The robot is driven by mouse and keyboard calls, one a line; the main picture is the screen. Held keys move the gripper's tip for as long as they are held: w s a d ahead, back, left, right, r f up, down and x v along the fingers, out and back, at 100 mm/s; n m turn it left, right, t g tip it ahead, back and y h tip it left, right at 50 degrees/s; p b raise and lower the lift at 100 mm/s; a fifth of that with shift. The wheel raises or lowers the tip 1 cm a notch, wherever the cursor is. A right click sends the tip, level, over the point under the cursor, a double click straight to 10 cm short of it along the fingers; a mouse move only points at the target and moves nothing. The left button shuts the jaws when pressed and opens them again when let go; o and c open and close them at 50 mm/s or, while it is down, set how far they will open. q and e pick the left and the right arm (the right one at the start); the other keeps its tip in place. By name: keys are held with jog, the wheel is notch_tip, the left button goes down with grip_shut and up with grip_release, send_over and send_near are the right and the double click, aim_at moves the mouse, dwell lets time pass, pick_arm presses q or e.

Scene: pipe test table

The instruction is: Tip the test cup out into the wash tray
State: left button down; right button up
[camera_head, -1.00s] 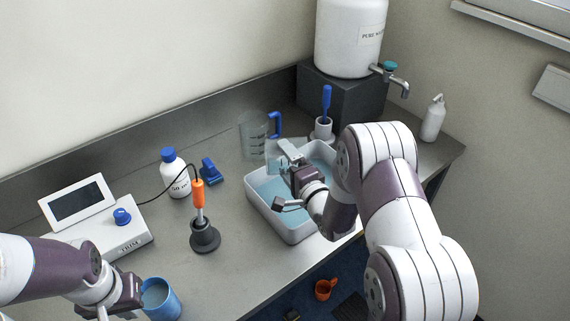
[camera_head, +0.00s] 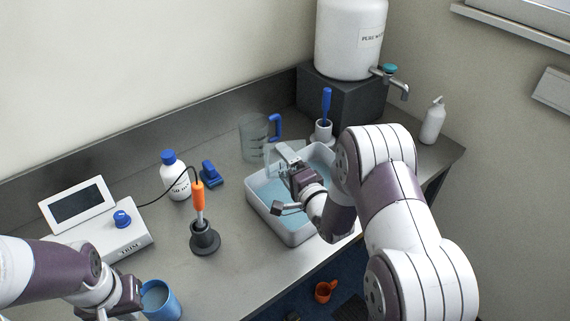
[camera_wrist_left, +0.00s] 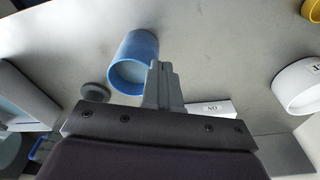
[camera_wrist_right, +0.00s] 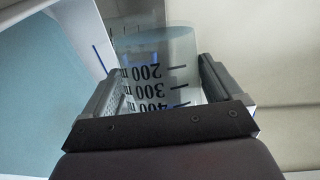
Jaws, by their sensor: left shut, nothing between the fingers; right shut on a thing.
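My right gripper (camera_head: 288,160) is shut on a clear test cup (camera_head: 276,153) above the back left part of the white wash tray (camera_head: 287,236). The tray holds pale blue liquid. The cup's exact tilt and contents are unclear. My left gripper (camera_head: 134,296) is shut and empty beside a blue cup (camera_head: 172,306) with liquid in it. The shut fingers (camera_wrist_left: 163,85) overlap this cup (camera_wrist_left: 138,50) in the left wrist view.
A clear jug (camera_head: 253,140) with a blue handle stands just behind the tray. An orange probe (camera_head: 198,195) in a dark stand, a white bottle (camera_head: 175,180) and a meter (camera_head: 120,232) stand left. A water tank (camera_head: 350,40) stands at the back. An orange cup (camera_head: 323,291) is below the table edge.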

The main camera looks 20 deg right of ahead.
jog(key=shift+a+r, duration=0.1)
jog(key=n+p, duration=0.1)
jog(key=n+g+p, duration=0.1)
jog(key=n+h+p, duration=0.1)
jog(key=shift+w+a+r+g, duration=0.15)
jog(key=shift+a+r+g, duration=0.1)
jog(key=shift+a+g, duration=0.1)
jog(key=shift+a+f+n+g+h+p, duration=0.1)
jog(key=shift+n+g+h+p, duration=0.1)
jog(key=shift+n, duration=0.25)
jog(key=shift+a+f+n+g+h+p, duration=0.1)
jog(key=shift+n+h+p, duration=0.1)
jog(key=shift+n, duration=0.25)
jog(key=shift+f+n+h, duration=0.3)
jog(key=shift+n, duration=0.1)
